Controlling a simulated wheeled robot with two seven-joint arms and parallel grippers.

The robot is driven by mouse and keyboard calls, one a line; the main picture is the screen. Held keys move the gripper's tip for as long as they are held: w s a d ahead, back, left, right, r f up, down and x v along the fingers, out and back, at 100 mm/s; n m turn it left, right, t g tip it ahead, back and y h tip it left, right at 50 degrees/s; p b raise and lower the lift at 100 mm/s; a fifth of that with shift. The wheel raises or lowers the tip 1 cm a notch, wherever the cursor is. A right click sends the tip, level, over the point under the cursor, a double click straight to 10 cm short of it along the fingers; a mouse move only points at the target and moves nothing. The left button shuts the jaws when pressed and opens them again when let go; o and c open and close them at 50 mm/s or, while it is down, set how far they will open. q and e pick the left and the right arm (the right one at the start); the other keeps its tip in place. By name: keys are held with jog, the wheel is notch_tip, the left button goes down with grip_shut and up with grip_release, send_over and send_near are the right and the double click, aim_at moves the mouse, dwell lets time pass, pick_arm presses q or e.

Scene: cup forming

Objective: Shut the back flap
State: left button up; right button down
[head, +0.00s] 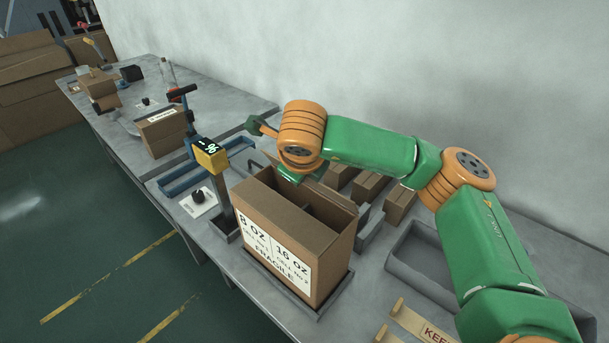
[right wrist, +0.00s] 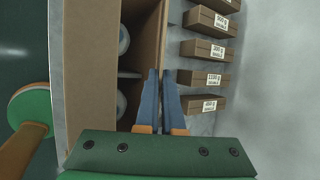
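The open carton (head: 276,239), with a white label reading "8 Oz", "16 Oz" and "FRAGILE", stands in a grey tray on the bench. Dividers show inside it, and pale round cups (right wrist: 124,40) sit in its compartments. The back flap (head: 332,196) is on the wall side; my arm partly hides it, and its exact angle is hard to tell. My left gripper is not in view.
Several small labelled boxes (right wrist: 208,50) lie behind the carton, towards the wall.

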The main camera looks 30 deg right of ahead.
jog(key=c, duration=1)
grip_release()
jog(key=shift+a, duration=0.1)
jog(key=shift+c, duration=0.2)
jog(key=shift+w+a, duration=0.1)
jog(key=shift+w, duration=0.05)
jog(key=b+v, duration=0.1)
jog(key=v, duration=0.6)
jog(key=shift+b, duration=0.3)
